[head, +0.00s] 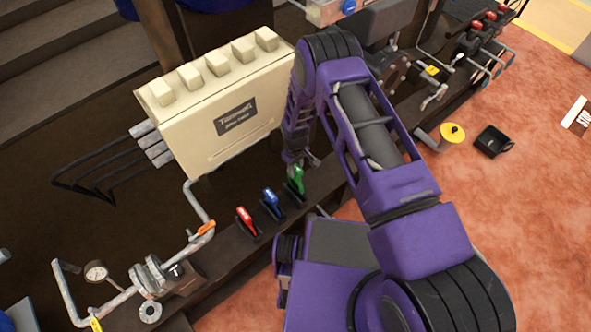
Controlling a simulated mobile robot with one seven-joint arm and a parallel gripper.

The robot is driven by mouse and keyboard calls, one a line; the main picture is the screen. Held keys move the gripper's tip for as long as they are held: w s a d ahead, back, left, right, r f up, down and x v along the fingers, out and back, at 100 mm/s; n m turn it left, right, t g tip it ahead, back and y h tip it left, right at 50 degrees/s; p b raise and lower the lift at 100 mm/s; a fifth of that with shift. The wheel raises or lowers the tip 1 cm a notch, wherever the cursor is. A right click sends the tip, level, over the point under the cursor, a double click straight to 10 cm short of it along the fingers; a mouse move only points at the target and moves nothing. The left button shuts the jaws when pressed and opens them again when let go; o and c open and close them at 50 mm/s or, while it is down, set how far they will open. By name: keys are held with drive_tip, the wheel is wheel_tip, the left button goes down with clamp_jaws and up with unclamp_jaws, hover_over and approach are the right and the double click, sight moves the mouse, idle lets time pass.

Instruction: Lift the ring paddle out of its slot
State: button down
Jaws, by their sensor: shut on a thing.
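Three small paddles stand upright in a row in dark slots on the brown ledge (222,222): a red paddle (245,219), a blue paddle (270,199) and a green paddle (298,182). Their markings are too small to read, so I cannot tell which one bears a ring. My gripper (299,166) points down at the top of the green paddle and is shut on it. The green paddle's lower end is still at its slot. The fingers are small and partly hidden by my purple arm.
A cream box (213,95) with several knobs stands just left of my gripper. Grey pipes with an orange-handled valve (202,230) and a gauge (96,271) lie front left.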

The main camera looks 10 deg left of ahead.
drive_tip(key=shift+r+p, duration=1.05)
drive_tip(key=shift+r, duration=1.25)
drive_tip(key=shift+r, duration=2.4)
